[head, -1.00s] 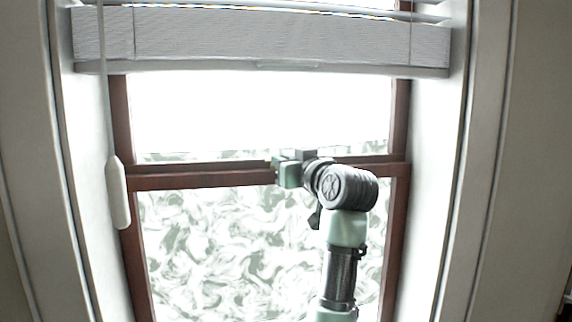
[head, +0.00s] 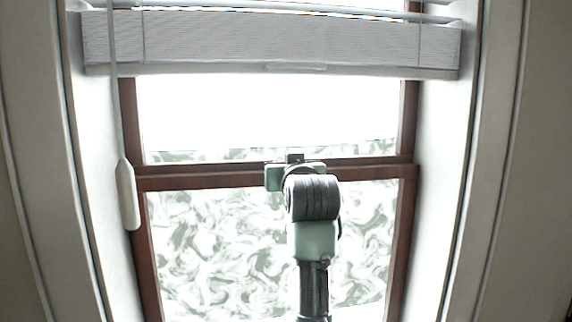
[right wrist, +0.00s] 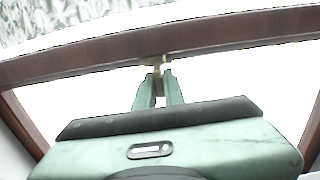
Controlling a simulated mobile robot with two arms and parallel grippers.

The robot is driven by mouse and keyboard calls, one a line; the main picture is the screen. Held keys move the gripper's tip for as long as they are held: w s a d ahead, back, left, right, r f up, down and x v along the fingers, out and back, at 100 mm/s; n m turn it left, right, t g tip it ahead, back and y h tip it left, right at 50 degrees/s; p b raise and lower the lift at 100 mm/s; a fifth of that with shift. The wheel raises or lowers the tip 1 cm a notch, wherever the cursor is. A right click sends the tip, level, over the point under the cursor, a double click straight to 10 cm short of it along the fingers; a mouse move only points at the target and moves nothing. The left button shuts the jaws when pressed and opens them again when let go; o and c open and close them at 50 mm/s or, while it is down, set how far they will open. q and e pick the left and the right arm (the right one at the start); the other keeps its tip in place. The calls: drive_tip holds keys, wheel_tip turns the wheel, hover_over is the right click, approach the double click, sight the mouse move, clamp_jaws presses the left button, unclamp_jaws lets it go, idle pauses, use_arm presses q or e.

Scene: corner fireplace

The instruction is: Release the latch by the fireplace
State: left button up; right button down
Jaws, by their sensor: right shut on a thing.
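The latch (right wrist: 157,61) is a small tan metal piece on the brown window rail in the right wrist view. My right gripper (right wrist: 159,85) reaches up to it, its two green fingers shut on the latch's lower part. In the head view, my right gripper (head: 285,168) is at the middle of the window's brown meeting rail (head: 205,180). My own wrist hides the fingertips and the latch there. My left gripper is in neither view.
A grey pleated blind (head: 270,40) hangs across the top of the window. A white cord pull (head: 127,195) hangs at the left. White reveals flank the window, and patterned glass (head: 210,250) fills the lower sash.

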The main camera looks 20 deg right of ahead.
drive_tip(key=c, duration=1.5)
unclamp_jaws()
drive_tip(key=shift+s+a+f, duration=0.1)
drive_tip(key=shift+s, duration=0.2)
drive_tip(key=b+v, duration=0.3)
drive_tip(key=v, duration=0.4)
drive_tip(key=shift+s, duration=0.1)
